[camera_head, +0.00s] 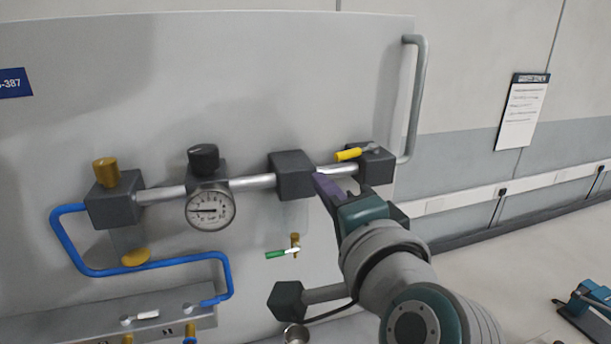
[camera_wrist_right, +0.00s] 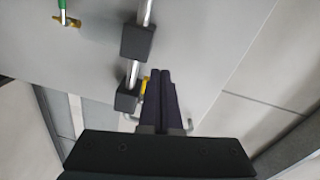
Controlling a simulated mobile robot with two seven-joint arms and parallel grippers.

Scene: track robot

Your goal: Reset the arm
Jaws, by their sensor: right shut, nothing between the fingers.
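My right arm comes in from the lower right in the head view. Its gripper (camera_head: 322,184) is shut and empty, with purple fingers pointing up and left in front of the panel's pipe. The fingertips overlap the pipe in the picture, between a dark block (camera_head: 291,175) and the block with the yellow lever (camera_head: 349,154). I cannot tell whether they touch anything. In the right wrist view the two dark fingers (camera_wrist_right: 161,76) lie side by side, closed, beside the pipe and its blocks. My left gripper is not in view.
The grey panel (camera_head: 270,60) carries a gauge (camera_head: 210,209), a blue tube (camera_head: 150,266), a green-handled valve (camera_head: 283,252) and a handle (camera_head: 417,100) at its right edge. A notice (camera_head: 523,112) hangs on the wall. Floor at the right looks mostly clear, with a teal device (camera_head: 590,312).

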